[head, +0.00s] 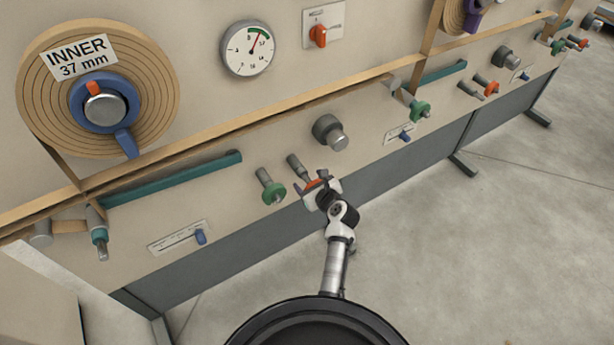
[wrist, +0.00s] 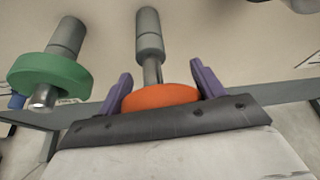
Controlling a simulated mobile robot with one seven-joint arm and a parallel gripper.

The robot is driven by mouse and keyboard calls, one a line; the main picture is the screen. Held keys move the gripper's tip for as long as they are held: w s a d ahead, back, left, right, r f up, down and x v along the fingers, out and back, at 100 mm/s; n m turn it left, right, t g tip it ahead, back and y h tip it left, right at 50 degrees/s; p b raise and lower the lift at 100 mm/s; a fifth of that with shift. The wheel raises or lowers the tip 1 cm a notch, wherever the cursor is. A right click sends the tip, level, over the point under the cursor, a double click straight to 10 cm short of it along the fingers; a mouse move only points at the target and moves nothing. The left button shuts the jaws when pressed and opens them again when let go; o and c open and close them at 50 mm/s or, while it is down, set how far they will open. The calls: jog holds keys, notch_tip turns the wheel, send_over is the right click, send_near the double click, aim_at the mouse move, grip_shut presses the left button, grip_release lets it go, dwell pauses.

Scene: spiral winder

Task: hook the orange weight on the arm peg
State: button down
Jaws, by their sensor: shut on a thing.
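The orange weight (wrist: 160,97) is a disc between the two purple fingers of my gripper (wrist: 160,82) in the wrist view. The gripper is shut on it. A grey stepped peg (wrist: 150,45) on the panel meets the weight's far side; I cannot tell whether the weight is still threaded on it. In the head view the orange weight (head: 315,183) shows as a thin sliver at my gripper (head: 313,187), at the end of that peg (head: 297,167).
A green weight (head: 273,193) sits on a peg just left of my gripper; it also shows in the wrist view (wrist: 50,75). A roller (head: 330,132) projects above right. A blue slider (head: 201,237) is lower left. The floor at right is clear.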

jog(key=shift+w+a+r, duration=0.15)
jog(key=shift+a+r, duration=0.4)
jog(key=shift+r, duration=0.1)
jog(key=shift+s+d+f+b, duration=0.15)
jog(key=shift+s+d+b, duration=0.15)
jog(key=shift+s, duration=0.3)
jog(key=s+d+p, duration=0.1)
jog(key=s+d, duration=0.5)
jog(key=s, duration=0.1)
jog(key=shift+s+r, duration=0.3)
jog(key=shift+r, duration=0.05)
jog(key=shift+d+f, duration=0.1)
